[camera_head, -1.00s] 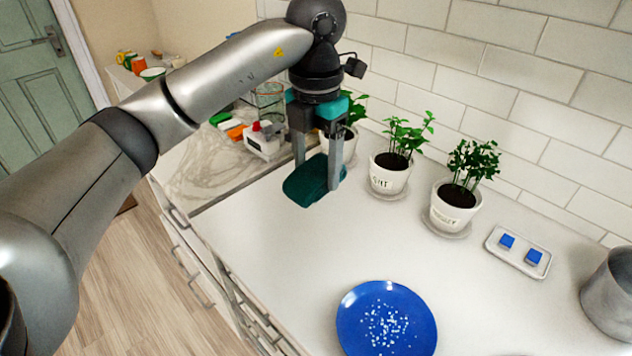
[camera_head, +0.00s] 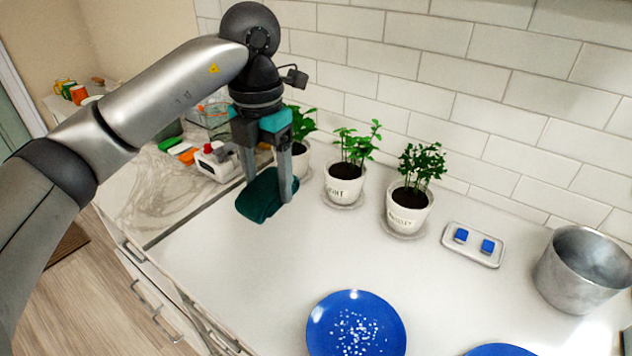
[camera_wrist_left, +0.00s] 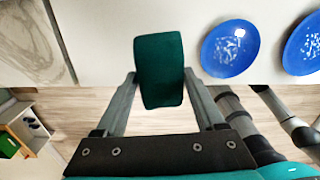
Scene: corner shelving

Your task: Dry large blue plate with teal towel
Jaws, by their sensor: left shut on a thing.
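My left gripper (camera_head: 268,184) is shut on the folded teal towel (camera_head: 258,200) and holds it near the back left of the white counter. In the left wrist view the towel (camera_wrist_left: 159,62) sits between the fingers (camera_wrist_left: 160,80). A blue plate (camera_head: 335,308) with many whitish drops lies at the front middle of the counter, apart from the towel. Only the far rim of a second blue plate (camera_head: 500,351) shows at the bottom edge. Both plates show in the left wrist view (camera_wrist_left: 220,65) (camera_wrist_left: 296,60); I cannot tell which is larger. My right gripper is out of view.
Several potted plants (camera_head: 344,186) line the tiled wall. A small tray (camera_head: 472,255) with two blue blocks and a metal pot (camera_head: 585,268) stand at the right. A white appliance (camera_head: 215,166) stands behind the gripper. The counter between towel and plate is clear.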

